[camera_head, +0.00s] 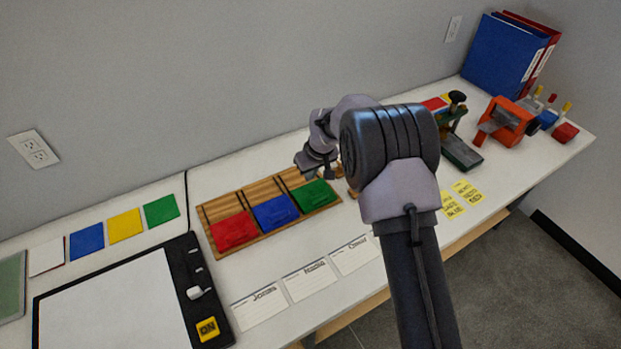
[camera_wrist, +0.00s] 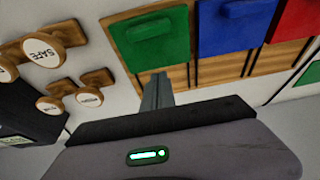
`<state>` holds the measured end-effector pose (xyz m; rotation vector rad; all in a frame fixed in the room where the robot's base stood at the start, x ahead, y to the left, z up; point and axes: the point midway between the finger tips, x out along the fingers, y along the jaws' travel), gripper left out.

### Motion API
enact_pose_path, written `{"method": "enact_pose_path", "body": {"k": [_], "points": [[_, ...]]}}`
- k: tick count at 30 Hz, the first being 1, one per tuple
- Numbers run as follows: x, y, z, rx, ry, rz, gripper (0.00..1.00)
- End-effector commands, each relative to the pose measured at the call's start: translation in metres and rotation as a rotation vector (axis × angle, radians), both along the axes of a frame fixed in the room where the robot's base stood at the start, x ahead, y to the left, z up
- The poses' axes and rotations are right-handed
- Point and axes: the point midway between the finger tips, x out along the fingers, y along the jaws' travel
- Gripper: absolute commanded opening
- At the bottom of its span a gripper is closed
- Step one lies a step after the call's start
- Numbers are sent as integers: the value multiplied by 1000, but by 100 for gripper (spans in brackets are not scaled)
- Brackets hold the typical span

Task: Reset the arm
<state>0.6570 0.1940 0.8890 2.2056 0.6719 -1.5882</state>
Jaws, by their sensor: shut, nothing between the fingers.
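The tray holds a red pouch-like block (camera_head: 234,230), a blue one (camera_head: 275,212) and a green one (camera_head: 314,194). The green block also shows in the wrist view (camera_wrist: 150,38), just beyond the fingertips. I cannot tell whether the fingers touch the tray.
Wooden "SAFE" stamps (camera_wrist: 45,50) stand near my gripper. A green-based device (camera_head: 461,152) and an orange machine (camera_head: 506,122) stand at the right, with binders (camera_head: 503,58) behind. A black-framed board (camera_head: 110,305) and name cards (camera_head: 308,280) lie at the front left.

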Motion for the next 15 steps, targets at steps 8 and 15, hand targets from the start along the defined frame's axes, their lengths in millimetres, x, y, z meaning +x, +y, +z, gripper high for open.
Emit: {"method": "enact_pose_path", "body": {"k": [8, 15], "points": [[-14, -10, 61, 1, -5, 0, 0], [-18, -15, 78, 8, -10, -18, 0]]}}
